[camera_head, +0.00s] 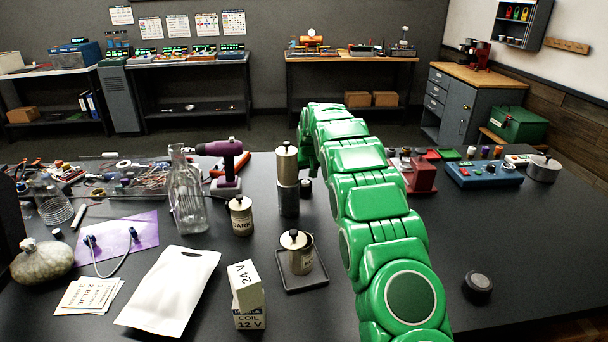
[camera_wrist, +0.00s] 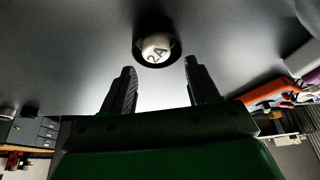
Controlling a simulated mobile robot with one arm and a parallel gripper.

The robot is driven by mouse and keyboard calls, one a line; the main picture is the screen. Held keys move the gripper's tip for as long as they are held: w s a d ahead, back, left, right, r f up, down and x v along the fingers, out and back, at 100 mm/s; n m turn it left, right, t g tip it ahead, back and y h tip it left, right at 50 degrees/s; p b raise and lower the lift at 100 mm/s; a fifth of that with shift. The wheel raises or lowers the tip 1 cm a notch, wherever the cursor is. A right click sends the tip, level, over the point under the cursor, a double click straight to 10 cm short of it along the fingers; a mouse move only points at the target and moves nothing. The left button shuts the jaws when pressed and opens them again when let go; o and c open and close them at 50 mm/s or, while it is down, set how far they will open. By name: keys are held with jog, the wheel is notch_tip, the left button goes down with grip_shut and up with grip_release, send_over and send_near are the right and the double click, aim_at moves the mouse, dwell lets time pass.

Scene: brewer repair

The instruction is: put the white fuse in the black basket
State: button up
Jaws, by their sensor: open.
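In the wrist view, a round white piece marked 2A (camera_wrist: 155,48), which looks like the white fuse, sits inside a dark round rim (camera_wrist: 156,20). I cannot tell whether this dark round thing is the black basket. My gripper (camera_wrist: 159,66) is open and empty, its two fingers spread below the rim in the picture and apart from the white piece. In the head view, my arm hides the fingers. A small black round object (camera_head: 306,188) stands there beside the tall metal and black cylinder; the white piece does not show in this view.
A black square tray (camera_head: 312,284) holds another canister. A black knob-like object (camera_head: 478,285) stands right; table around it is clear.

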aim_at(305, 181)
jog(key=shift+r, duration=3.55)
jog(key=s+d+r+m+g, duration=0.1)
jog(key=s+d+r, duration=0.15)
jog(key=s, duration=0.85)
jog(key=s+d+r+g+h, duration=0.1)
jog(key=s+r, duration=0.3)
jog(key=s, duration=0.7)
jog(key=s+d+r+m+g, duration=0.15)
jog(key=s+r, duration=0.25)
jog(key=s, duration=0.7)
jog(key=s+f, duration=0.2)
jog(key=s, duration=1)
jog(key=s+d+f+g, duration=0.1)
jog(key=s+f, duration=0.1)
jog(key=s, duration=1.1)
jog(key=s+f+g, duration=0.1)
jog(key=s+f, duration=0.2)
jog(key=s, duration=1)
jog(key=shift+d, duration=0.25)
